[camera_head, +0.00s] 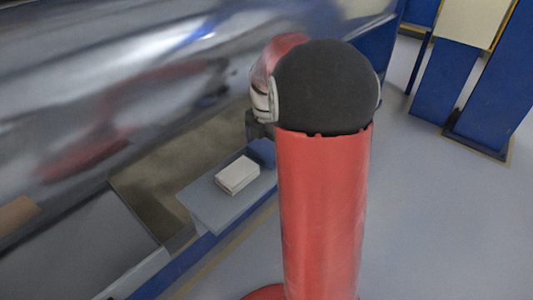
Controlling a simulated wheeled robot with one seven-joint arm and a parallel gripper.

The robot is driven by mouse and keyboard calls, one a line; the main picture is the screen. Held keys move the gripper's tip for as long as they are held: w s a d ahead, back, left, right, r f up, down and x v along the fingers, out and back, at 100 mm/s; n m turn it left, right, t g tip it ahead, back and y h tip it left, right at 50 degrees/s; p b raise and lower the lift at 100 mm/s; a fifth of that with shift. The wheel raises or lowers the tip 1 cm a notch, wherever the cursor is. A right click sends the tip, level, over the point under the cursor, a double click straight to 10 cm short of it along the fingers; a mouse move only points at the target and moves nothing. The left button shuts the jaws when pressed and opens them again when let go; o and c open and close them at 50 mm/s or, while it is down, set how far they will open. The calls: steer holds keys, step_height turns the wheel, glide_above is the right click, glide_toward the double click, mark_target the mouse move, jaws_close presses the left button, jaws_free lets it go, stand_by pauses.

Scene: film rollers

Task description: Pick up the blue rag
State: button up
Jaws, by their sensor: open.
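A dark blue thing, which looks like the blue rag (263,152), lies on a light grey ledge beside a white block. Its right side is hidden behind my red arm. A small dark part of my gripper (257,127) shows at the left edge of my arm, just above the blue thing in the picture. The rest of my gripper is hidden behind my arm. It is open, and nothing shows held in it. I cannot tell how far it is from the rag.
The white block (237,175) sits on the grey ledge (215,208). A large shiny metal roller (130,95) fills the upper left. Blue panels (445,80) stand at the upper right. The grey floor (440,220) at right is clear.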

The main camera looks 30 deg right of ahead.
mark_target(267, 147)
steer(key=shift+f, duration=0.1)
steer(key=c, duration=0.7)
step_height(267, 147, up, 20)
steer(key=p, duration=0.3)
